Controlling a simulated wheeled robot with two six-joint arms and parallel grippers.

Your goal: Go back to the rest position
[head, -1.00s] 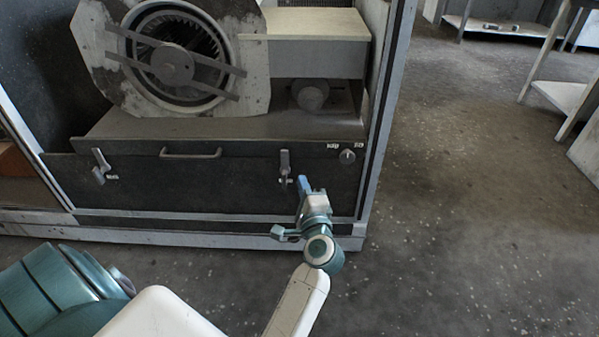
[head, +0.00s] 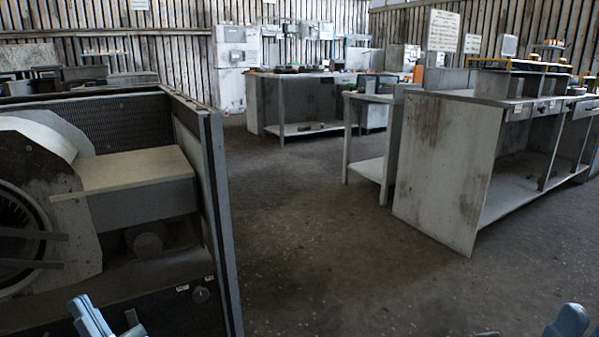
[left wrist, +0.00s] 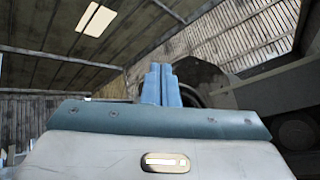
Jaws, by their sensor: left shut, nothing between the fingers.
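The blue fingers of my left gripper (head: 92,317) show at the bottom left of the head view, in front of the blower housing (head: 125,190). In the left wrist view the left gripper (left wrist: 161,85) points upward with its two blue fingers together and nothing between them. A blue piece that looks like part of my right gripper (head: 568,322) shows at the bottom right edge of the head view; most of it is cut off. The latches on the housing's front panel are mostly out of view.
A grey workbench (head: 437,170) stands at the right, with a smaller table (head: 367,170) beside it. Another bench (head: 300,105) stands farther back, before white cabinets (head: 237,65). The floor (head: 310,245) between housing and benches is clear.

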